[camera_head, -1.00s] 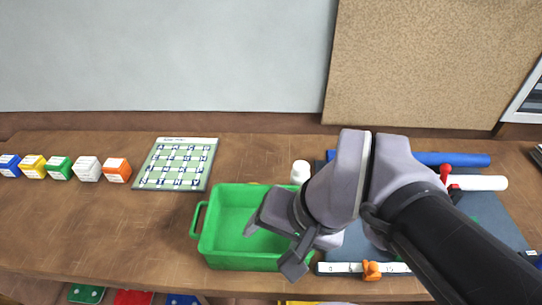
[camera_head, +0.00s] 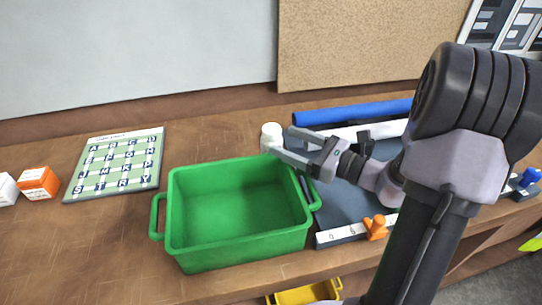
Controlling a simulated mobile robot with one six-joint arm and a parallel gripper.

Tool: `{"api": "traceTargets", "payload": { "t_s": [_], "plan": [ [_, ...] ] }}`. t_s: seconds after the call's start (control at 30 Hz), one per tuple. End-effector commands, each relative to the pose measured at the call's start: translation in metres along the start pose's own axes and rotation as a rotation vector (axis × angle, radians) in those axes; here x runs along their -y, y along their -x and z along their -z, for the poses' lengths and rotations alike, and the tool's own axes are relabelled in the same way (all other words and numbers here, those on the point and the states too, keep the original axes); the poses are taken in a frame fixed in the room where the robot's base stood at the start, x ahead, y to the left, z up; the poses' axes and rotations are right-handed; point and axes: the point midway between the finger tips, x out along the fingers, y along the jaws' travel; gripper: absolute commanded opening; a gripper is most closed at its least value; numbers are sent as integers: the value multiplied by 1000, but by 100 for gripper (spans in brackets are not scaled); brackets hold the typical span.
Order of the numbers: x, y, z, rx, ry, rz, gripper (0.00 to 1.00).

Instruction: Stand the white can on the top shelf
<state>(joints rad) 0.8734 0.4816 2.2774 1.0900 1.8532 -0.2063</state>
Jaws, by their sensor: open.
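A small white can (camera_head: 270,135) stands on the brown wooden tabletop (camera_head: 100,240), just behind the green bin. My gripper (camera_head: 281,141) is open and reaches in from the right, fingers pointing left. Its fingertips are at the can's right side and overlap its edge in the picture. I cannot tell whether they touch it. The can's lower part is partly hidden by a finger and the bin. I cannot make out which surface is the top shelf.
An empty green bin (camera_head: 176,215) stands in front of the can. A lettered board (camera_head: 117,164) and orange (camera_head: 38,183) and white blocks lie left. On the right are a dark mat, blue (camera_head: 365,110) and white rolls and an orange clip (camera_head: 376,227). A yellow bin (camera_head: 305,294) is below.

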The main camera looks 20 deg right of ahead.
Motion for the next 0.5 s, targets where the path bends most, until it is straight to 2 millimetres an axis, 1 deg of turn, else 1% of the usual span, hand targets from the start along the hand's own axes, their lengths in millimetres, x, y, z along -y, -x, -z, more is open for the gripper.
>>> {"api": "traceTargets", "payload": {
  "t_s": [0.03,0.1,0.27,0.4,0.5],
  "plan": [
    [-1,-9,2,-1,2,-4,68],
    [-1,-18,1,0,1,-3,68],
    [-2,-32,-2,0,3,-4,68],
    [-9,-59,-11,0,4,-6,68],
    [-8,-74,-11,-1,1,-4,68]
  ]
}}
